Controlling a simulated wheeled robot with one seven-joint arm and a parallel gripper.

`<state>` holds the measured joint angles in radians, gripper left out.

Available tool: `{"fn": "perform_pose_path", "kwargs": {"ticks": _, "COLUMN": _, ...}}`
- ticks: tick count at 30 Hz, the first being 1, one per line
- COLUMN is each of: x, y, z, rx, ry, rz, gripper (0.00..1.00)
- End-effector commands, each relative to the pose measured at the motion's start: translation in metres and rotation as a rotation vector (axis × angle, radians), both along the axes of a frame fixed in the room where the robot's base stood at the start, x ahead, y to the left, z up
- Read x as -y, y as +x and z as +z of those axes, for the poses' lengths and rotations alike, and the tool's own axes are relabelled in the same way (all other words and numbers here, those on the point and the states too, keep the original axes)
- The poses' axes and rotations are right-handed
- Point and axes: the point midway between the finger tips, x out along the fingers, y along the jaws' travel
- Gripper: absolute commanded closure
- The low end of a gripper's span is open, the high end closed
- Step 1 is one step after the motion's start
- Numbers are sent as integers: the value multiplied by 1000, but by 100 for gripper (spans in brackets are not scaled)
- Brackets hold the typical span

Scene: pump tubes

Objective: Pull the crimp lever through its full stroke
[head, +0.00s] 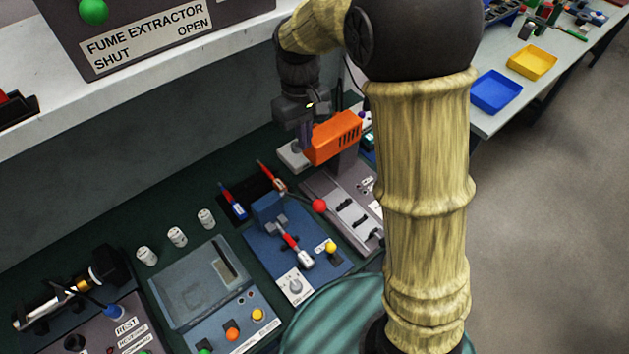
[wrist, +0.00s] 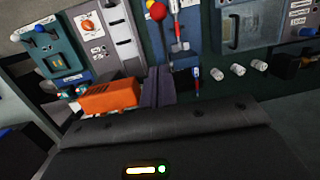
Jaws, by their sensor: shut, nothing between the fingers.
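A lever with a red ball knob (head: 318,206) sticks out to the right from the top of a blue bench fixture (head: 262,240). I take it as the crimp lever, though no label on it is readable. The red ball (wrist: 157,11) also shows at the top of the wrist view. A small red-handled clamp (head: 290,242) lies on the same fixture. My gripper (head: 304,146) is shut and empty, beside the orange housing and well behind the red ball. In the wrist view its fingers (wrist: 158,86) are together, apart from the ball.
An orange housing (head: 333,137) stands close to my gripper's right. Red-and-blue hand tools (head: 233,203) lie left of the fixture. White cylinders (head: 177,237) and a grey-blue box (head: 200,280) stand farther left. A shelf (head: 150,85) overhangs the bench behind.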

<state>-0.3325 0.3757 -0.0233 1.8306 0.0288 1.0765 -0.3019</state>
Motion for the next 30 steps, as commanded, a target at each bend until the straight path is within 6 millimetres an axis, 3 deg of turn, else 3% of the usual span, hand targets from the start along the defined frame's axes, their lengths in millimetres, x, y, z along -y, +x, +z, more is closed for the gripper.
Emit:
{"fn": "perform_pose_path", "kwargs": {"ticks": 11, "x": 3, "y": -2, "z": -15, "rx": -1, "ry": -1, "rz": -6, "gripper": 100}}
{"fn": "perform_pose_path", "kwargs": {"ticks": 26, "x": 5, "y": -15, "z": -98, "rx": -3, "ry": -2, "rz": -6, "gripper": 100}}
{"fn": "perform_pose_path", "kwargs": {"ticks": 30, "x": 12, "y": -31, "z": -108, "rx": -1, "ry": -1, "rz": -7, "gripper": 100}}
